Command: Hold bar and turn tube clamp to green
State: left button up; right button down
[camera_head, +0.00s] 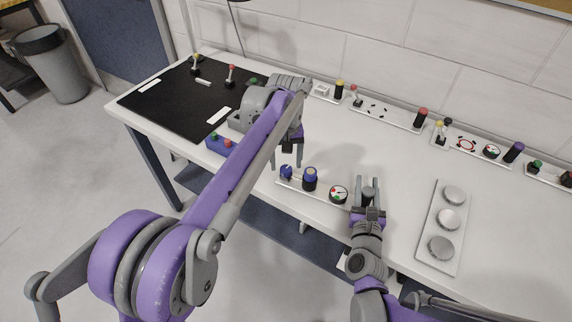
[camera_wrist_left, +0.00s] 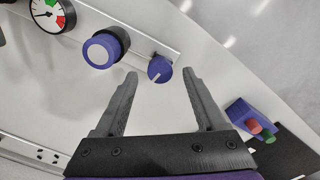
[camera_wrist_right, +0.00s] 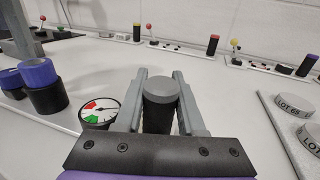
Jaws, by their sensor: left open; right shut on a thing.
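A white strip (camera_head: 318,195) at the table's front edge carries a small blue knob (camera_head: 286,172), a black cylinder with a blue cap (camera_head: 310,179), a round gauge (camera_head: 339,194) and a dark post with a grey top (camera_wrist_right: 161,98). My right gripper (camera_head: 368,188) is shut on the dark post. My left gripper (camera_head: 286,166) is open above the small blue knob. In the left wrist view this knob (camera_wrist_left: 160,68) shows between and just beyond the fingertips, apparently untouched.
A blue box (camera_head: 219,144) with red and green buttons stands left of the strip. A black mat (camera_head: 170,100) covers the table's left end. A white plate (camera_head: 433,232) with round discs lies right of my right gripper. Several fixtures line the back wall.

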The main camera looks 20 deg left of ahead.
pick_arm(q)
jog(key=shift+f, duration=0.9)
jog(key=shift+c, duration=0.4)
grip_shut()
